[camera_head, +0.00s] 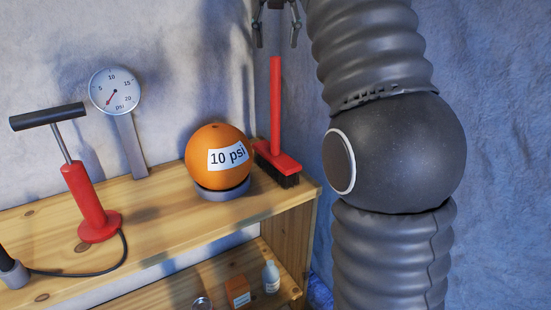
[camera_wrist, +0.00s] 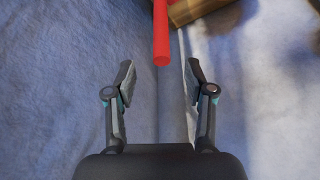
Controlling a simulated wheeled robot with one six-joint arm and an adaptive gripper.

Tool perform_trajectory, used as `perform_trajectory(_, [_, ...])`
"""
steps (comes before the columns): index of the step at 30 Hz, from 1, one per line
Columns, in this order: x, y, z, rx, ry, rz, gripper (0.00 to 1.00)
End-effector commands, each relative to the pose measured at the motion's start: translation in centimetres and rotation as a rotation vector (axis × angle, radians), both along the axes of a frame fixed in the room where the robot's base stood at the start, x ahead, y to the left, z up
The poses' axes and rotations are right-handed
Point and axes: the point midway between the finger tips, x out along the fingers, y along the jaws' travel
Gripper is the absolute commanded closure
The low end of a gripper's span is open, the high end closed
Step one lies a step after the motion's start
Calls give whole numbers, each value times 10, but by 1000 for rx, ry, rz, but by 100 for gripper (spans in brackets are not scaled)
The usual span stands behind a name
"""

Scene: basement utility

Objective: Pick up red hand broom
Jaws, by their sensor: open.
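The red hand broom (camera_head: 276,120) stands with its handle upright on the right end of a wooden shelf, with its dark bristles down. In the wrist view the end of its red handle (camera_wrist: 161,40) lies ahead of my fingertips, roughly midway between them. My gripper (camera_head: 276,30) is open and empty, above the top of the handle in the head view. Its two fingers also show spread apart in the wrist view (camera_wrist: 158,85). The gripper's upper part is cut off by the head view's top edge.
An orange ball (camera_head: 217,140) labelled 10 psi sits on a grey ring close left of the broom. A gauge (camera_head: 115,90) and a red pump (camera_head: 88,200) stand further left on the wooden shelf (camera_head: 160,215). Walls are behind and right.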

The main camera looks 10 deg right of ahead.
Motion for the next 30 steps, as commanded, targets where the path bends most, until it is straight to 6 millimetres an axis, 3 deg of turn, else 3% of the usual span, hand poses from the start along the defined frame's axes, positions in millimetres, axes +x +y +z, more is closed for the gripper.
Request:
perform_trajectory(9, [16,-4,-41,0,1,0,46])
perform_trajectory(17, [21,-4,-55,0,1,0,46])
perform_trajectory(25, [31,-5,-89,0,2,0,46])
perform_trajectory(30, [36,-6,-99,0,0,0,46])
